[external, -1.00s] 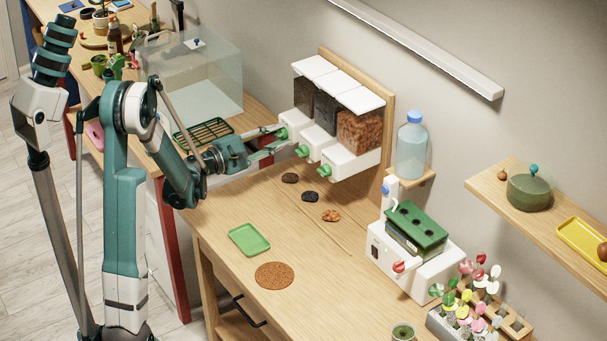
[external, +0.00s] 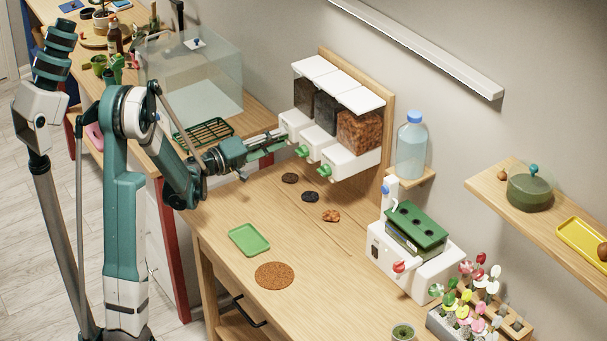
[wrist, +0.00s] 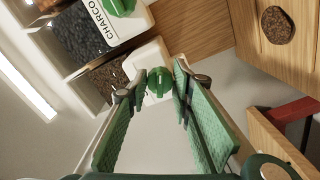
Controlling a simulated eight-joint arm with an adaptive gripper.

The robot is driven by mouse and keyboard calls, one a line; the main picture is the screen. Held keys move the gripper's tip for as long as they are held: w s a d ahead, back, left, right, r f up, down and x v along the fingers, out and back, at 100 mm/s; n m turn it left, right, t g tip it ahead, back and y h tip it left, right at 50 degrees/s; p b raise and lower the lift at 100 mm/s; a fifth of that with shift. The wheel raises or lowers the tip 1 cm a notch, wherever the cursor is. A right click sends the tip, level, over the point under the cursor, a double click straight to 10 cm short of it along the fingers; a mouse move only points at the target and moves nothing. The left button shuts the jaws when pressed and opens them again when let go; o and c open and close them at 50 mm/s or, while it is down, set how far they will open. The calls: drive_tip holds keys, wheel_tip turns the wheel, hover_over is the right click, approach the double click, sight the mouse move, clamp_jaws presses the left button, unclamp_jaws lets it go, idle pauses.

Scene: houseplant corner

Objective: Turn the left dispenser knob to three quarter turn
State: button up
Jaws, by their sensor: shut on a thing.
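The left dispenser (external: 292,122) is a white housing under a clear bin (external: 303,95) of dark brown material, first in a row of three on a wooden back board. Its green knob (wrist: 159,82) shows between my fingertips in the wrist view; in the external view my fingers hide it. My gripper (external: 279,135) reaches it from the left and is shut on the knob, one finger on each side. The knob's exact turn angle is hard to read. The middle knob (external: 302,151) and right knob (external: 324,170) are green and free.
The middle dispenser, labelled "CHARCO…" (wrist: 98,22), is close beside my fingers. A glass tank (external: 190,80) stands behind my forearm. Small material samples (external: 310,197) lie on the table below, with a green tray (external: 249,240) and a cork mat (external: 274,275). The table's middle is mostly clear.

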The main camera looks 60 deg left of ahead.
drive_tip(key=m, duration=2.8)
drive_tip(key=shift+a+m+b, duration=0.3)
drive_tip(key=shift+a, duration=0.1)
drive_tip(key=o, duration=0.9)
drive_tip(key=shift+s, duration=0.1)
drive_tip(key=shift+s, duration=5.9)
